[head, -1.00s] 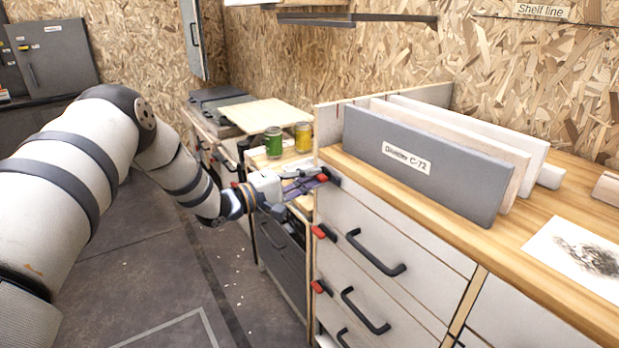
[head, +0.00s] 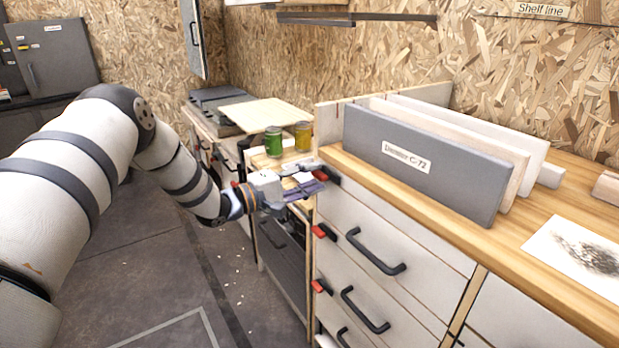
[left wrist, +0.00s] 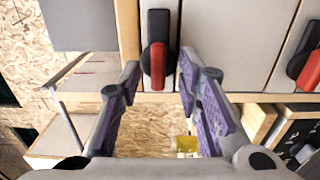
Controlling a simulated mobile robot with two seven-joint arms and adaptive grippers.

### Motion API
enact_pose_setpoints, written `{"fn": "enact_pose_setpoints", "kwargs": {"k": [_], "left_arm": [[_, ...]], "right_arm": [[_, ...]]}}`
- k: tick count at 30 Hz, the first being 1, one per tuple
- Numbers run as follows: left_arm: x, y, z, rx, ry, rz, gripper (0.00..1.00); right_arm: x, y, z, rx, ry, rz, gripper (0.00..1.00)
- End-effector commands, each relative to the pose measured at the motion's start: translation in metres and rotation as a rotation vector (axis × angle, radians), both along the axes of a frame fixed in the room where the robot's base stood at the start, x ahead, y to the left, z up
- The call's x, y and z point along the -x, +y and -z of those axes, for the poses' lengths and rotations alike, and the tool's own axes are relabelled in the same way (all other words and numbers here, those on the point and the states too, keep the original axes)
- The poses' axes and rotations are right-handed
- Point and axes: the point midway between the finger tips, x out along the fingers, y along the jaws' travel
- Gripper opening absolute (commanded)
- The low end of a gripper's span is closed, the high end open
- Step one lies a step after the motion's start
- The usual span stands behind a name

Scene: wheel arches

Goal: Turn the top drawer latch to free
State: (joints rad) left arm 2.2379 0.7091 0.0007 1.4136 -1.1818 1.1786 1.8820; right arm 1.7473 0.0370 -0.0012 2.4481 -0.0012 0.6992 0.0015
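The top drawer latch, a black piece with a red end, is on the left edge of the top drawer (head: 395,225). In the left wrist view the latch (left wrist: 157,50) stands lengthwise, its red end toward me. My left gripper (head: 312,184) is at this latch and partly hides it in the head view. In the left wrist view its purple-padded fingers are open, one on each side of the red end, with a visible gap on both sides. My right gripper is not in view.
Lower drawers carry similar red-and-black latches (head: 318,231) and black handles (head: 375,252). Grey and pale boards (head: 420,165) stand on the wooden worktop. A green jar (head: 274,142) and a yellow jar (head: 303,135) stand behind my gripper.

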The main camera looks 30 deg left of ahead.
Motion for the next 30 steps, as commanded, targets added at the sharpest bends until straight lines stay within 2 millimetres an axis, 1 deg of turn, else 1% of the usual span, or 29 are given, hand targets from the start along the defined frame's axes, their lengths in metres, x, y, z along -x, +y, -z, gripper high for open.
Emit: {"fn": "enact_pose_setpoints", "kwargs": {"k": [4,7,8,15,19,23,30], "left_arm": [[0.0,0.001,-0.001,0.0,-0.002,-0.002,0.32],[0.01,0.006,-0.001,0.0,0.0,-0.004,0.32],[0.016,0.009,-0.001,0.001,0.0,-0.005,0.32],[0.075,0.032,-0.002,0.002,-0.002,-0.004,0.32],[0.099,0.042,-0.001,0.001,-0.002,-0.002,0.32],[0.11,0.045,-0.001,0.001,-0.002,0.0,0.32],[0.111,0.046,-0.001,0.0,-0.001,0.0,0.32]], "right_arm": [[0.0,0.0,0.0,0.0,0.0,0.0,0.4],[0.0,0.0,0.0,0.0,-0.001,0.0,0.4],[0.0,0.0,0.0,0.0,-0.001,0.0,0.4],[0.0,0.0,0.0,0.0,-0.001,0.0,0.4],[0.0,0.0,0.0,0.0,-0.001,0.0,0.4],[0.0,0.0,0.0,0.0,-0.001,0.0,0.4],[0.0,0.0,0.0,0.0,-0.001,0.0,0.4]]}}
